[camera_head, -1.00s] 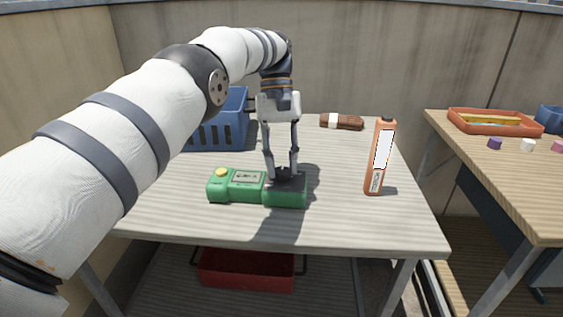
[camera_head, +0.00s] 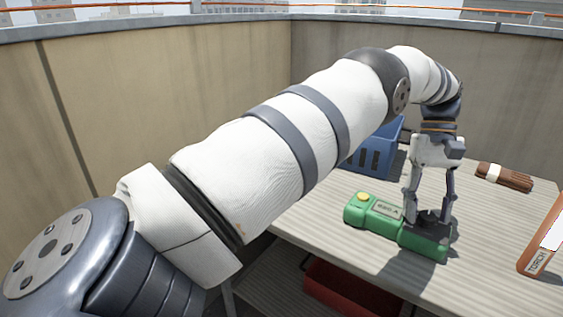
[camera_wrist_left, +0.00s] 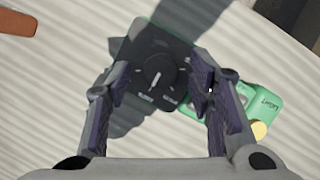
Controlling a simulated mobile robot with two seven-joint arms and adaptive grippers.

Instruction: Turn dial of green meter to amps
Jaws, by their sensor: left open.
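The green meter (camera_head: 385,223) lies flat on the table, with a yellow button (camera_head: 363,197) at one end and a small display. Its black dial face is at the other end, under my left gripper (camera_head: 430,213). In the wrist view, the round black dial (camera_wrist_left: 162,72) sits between the open fingers of my left gripper (camera_wrist_left: 163,85), with a gap visible on both sides. The dial's white pointer line points toward the bottom of that picture, slightly left. Small white labels surround the dial but are too blurred to read. My right gripper is out of view.
A blue basket (camera_head: 368,155) stands behind the meter. A brown roll with a white band (camera_head: 503,177) lies at the back right, and an orange torch box (camera_head: 540,245) stands at the right edge. A red bin (camera_head: 350,290) is below the table (camera_head: 315,215).

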